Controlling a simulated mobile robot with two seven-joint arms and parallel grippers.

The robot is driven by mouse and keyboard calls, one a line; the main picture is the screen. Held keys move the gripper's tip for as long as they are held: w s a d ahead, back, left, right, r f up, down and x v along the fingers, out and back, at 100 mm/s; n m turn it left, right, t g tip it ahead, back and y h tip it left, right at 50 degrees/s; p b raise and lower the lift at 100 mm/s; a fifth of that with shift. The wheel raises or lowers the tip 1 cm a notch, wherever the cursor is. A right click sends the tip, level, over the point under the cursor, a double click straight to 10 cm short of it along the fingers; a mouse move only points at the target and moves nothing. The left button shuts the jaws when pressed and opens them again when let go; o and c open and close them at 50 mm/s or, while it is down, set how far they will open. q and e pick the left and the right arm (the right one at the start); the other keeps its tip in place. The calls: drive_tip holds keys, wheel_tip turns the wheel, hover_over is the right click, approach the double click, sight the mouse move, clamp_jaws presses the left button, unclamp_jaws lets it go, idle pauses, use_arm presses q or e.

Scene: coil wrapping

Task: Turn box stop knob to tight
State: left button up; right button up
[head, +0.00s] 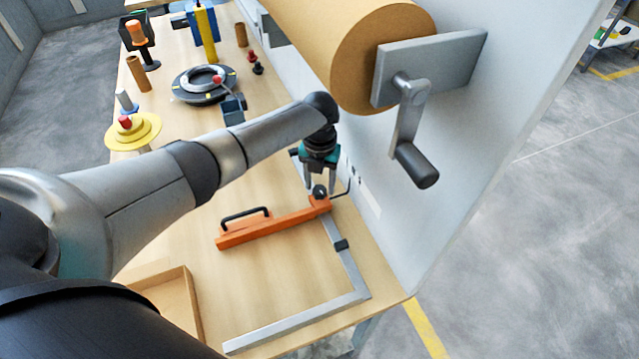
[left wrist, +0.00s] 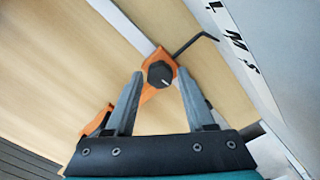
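The black stop knob (head: 320,191) sits on the far right end of the orange box stop bar (head: 270,226). In the left wrist view the knob (left wrist: 160,74) shows a pale pointer line, on the orange plate. My left gripper (head: 320,184) is above the knob, fingers pointing down. In the left wrist view its open fingers (left wrist: 160,76) stand on either side of the knob, with gaps visible. I cannot tell whether the tips reach down to its height. A thin bent black rod (left wrist: 196,43) extends beside the knob. My right gripper is not in view.
A metal rail frame (head: 300,322) lies on the wooden table. A black handle (head: 245,215) stands by the orange bar. A white wall panel (head: 455,175) with a brown roll (head: 350,50) and crank (head: 407,125) rises at right. A brown tray (head: 180,290) is front left.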

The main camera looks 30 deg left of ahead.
sight(319, 189)
use_arm(q)
drive_tip(key=shift+o, duration=1.2)
drive_tip(key=shift+s+f, duration=0.1)
drive_tip(key=shift+f, duration=0.05)
wheel_tip(319, 189, up, 8)
drive_tip(key=shift+f+p, duration=0.2)
drive_tip(key=shift+p, duration=0.15)
